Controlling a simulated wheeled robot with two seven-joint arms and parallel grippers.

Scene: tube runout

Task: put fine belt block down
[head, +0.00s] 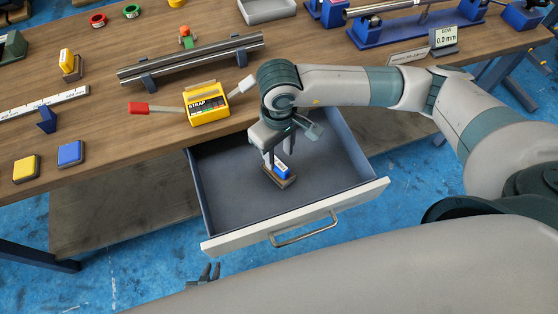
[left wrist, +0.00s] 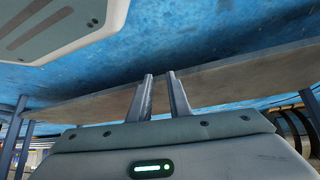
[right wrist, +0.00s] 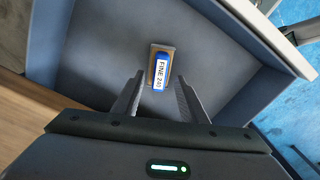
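The fine belt block (head: 281,171) is blue with a white label and a brown base. It sits on the floor of the open drawer (head: 225,187). In the right wrist view the block (right wrist: 161,68) shows its label reading "FINE". My right gripper (head: 277,158) points down into the drawer just above the block. In the right wrist view its fingers (right wrist: 160,78) stand apart, with a gap on either side of the block. My left gripper (head: 210,272) is empty in front of the drawer, low in the head view. Its fingers (left wrist: 160,75) are a little apart.
The drawer's front panel with its handle (head: 305,230) faces me. The drawer floor around the fine block is clear.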

